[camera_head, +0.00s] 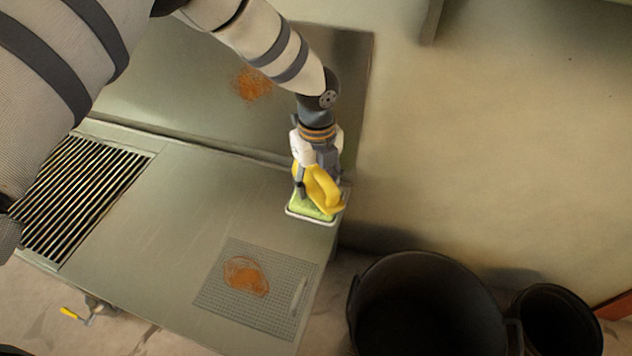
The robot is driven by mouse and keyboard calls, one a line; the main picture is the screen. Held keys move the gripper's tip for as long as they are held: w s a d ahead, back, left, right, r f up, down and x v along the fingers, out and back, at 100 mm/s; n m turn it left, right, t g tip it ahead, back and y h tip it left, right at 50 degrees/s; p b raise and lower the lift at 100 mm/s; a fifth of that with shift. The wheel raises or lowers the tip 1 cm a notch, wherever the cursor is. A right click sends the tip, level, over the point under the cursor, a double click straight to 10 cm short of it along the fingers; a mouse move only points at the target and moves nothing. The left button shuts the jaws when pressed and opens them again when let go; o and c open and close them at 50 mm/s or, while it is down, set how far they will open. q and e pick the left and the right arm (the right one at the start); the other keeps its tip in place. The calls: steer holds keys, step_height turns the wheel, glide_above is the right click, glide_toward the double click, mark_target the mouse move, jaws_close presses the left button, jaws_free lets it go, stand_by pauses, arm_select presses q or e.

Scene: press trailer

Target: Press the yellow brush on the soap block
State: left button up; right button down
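The yellow brush (322,187) is in my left gripper (311,182), whose fingers are closed around its looped handle. The brush is directly over the light-green soap block (310,211) and overlaps it in the picture. Its underside is hidden, so I cannot tell whether it touches the soap. The soap block lies in a shallow white-rimmed dish (313,221) at the right end of the counter, partly covered by the brush and gripper. My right gripper is not in view.
A grey mat (222,291) with an orange-brown stain (245,277) lies on the counter (180,215). A slatted grate (80,200) is at left. Another orange stain (252,84) marks the upper metal panel. A large black bucket (425,300) and a smaller one (555,320) stand lower right.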

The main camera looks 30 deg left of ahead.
mark_target(317, 167)
arm_select(q)
step_height(317, 167, up, 6)
steer(key=p, duration=0.3)
steer(key=shift+f, duration=0.25)
stand_by(0.3)
